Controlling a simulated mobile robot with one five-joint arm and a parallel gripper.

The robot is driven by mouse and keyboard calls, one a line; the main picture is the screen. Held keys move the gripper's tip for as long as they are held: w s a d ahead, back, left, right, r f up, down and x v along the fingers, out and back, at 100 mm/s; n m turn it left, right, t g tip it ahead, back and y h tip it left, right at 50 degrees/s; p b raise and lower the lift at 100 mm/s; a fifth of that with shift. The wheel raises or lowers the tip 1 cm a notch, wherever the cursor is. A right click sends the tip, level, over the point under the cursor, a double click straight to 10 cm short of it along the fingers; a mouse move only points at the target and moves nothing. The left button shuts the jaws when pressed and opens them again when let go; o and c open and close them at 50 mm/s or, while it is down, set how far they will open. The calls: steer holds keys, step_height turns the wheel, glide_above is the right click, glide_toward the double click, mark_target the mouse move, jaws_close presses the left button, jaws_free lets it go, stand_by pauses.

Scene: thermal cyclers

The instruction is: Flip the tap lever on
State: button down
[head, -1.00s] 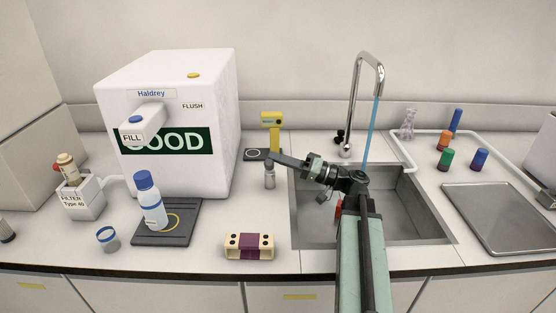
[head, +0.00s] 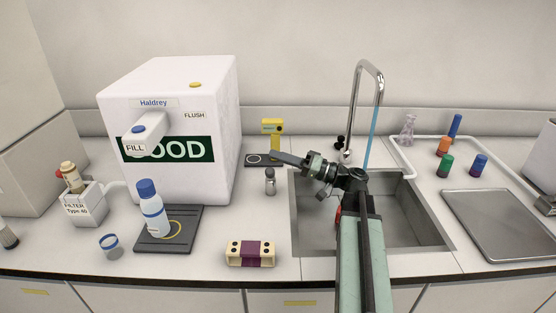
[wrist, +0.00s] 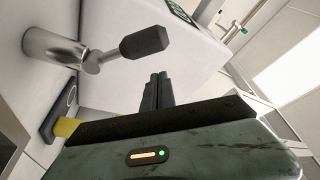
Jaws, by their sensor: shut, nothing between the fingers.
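The tap (head: 371,65) is a tall chrome gooseneck behind the sink, with a light blue stream hanging from its spout down toward the basin. In the wrist view the lever has a black grip (wrist: 143,42) on a short metal stem from a chrome cylinder (wrist: 52,52). My gripper (head: 275,155) is shut and empty, pointing left over the sink's back left corner. In the wrist view its fingertips (wrist: 158,77) lie just below the black grip, with a visible gap between them.
The sink (head: 420,235) lies under my arm. The white Haldrey machine (head: 215,130) stands left; a drying rack (head: 405,165) with several coloured caps is right.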

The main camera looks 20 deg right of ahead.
steer(key=b+v, duration=0.3)
steer(key=v, duration=0.6)
steer(key=shift+d, duration=0.6)
